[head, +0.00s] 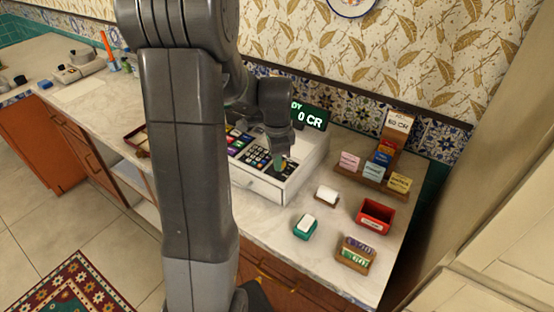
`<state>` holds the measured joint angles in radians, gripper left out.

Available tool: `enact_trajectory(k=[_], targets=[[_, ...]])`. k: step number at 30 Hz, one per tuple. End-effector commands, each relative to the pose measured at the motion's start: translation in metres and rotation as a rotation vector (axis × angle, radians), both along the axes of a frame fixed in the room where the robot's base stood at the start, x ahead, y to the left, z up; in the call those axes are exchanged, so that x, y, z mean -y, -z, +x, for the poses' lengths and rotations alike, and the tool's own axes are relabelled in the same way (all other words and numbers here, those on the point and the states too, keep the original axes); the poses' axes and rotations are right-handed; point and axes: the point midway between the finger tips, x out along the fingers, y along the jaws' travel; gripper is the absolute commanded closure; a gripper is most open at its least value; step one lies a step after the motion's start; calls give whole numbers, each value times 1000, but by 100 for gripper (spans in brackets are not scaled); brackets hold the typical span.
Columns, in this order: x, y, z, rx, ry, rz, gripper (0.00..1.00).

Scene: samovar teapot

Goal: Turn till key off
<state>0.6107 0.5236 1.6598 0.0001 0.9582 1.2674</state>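The white till (308,163) stands on the marble counter, partly hidden behind my arm. Its display (309,116) is lit, with green text ending in "DY" and "0 CR". The dark keypad (252,155) has several coloured buttons. My gripper (281,164) points down at the right end of the keypad, close to the till's top face. Its fingers are too small and dark to tell whether they are open or shut, or touching the till. I cannot make out the till key; it may be hidden by my gripper or too small to see.
A red open box (375,216), a green holder (305,226), a small white-topped block (327,195) and a card holder (356,254) stand right of the till. A wooden price-card stand (395,140) is behind them. Bare counter (265,222) lies before the till.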

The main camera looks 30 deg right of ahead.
Motion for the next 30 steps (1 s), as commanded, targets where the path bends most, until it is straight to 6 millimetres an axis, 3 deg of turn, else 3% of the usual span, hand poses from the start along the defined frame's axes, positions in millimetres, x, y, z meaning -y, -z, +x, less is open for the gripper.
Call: enact_trajectory(k=[11,30], targets=[[0,0,-1,1,-67,0,100],[0,0,-6,1,-566,-1,100]])
